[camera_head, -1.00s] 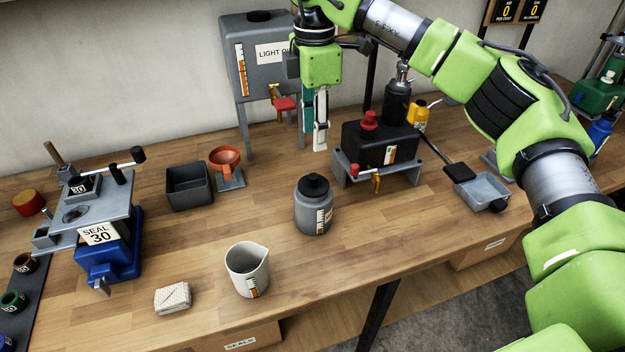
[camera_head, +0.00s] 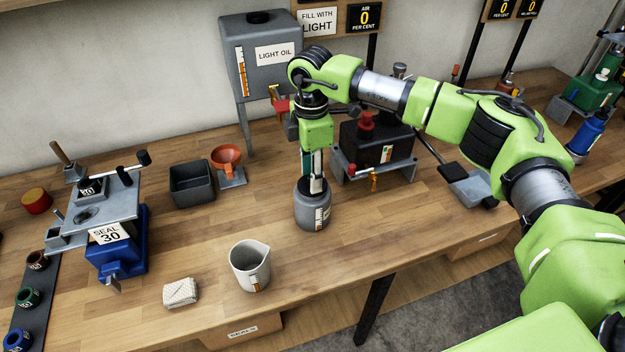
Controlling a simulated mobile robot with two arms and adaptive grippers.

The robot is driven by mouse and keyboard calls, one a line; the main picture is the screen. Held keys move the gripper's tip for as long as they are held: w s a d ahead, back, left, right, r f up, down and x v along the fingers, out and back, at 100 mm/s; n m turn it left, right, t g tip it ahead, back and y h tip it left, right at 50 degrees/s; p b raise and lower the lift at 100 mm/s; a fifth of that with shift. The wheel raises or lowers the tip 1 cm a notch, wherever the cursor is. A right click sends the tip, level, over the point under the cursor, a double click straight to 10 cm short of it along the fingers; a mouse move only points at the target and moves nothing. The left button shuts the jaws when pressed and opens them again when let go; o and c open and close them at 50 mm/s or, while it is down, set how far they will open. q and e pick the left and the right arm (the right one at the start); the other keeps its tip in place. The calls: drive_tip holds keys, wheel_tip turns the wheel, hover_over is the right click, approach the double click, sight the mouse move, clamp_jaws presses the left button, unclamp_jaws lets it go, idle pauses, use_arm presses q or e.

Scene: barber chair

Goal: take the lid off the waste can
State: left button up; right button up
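A grey round can (camera_head: 312,212) with a dark lid and a scale strip on its side stands upright in the middle of the bench. It is the lidded can that fits the waste can, though its label is not readable. My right gripper (camera_head: 312,187) points straight down over it, with the fingertips at the lid. The fingers hide most of the lid's top and its knob, so I cannot tell whether they are closed on it. The lid appears seated on the can. My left gripper is not in view.
A white beaker (camera_head: 249,267) and a folded cloth (camera_head: 180,292) stand in front. A dark bin (camera_head: 191,183) and an orange funnel (camera_head: 226,158) are left of the can. A black pump unit (camera_head: 375,146) is close behind right. Bench right of the beaker is clear.

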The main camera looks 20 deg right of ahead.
drive_tip(key=c, duration=1)
drive_tip(key=shift+r, duration=0.1)
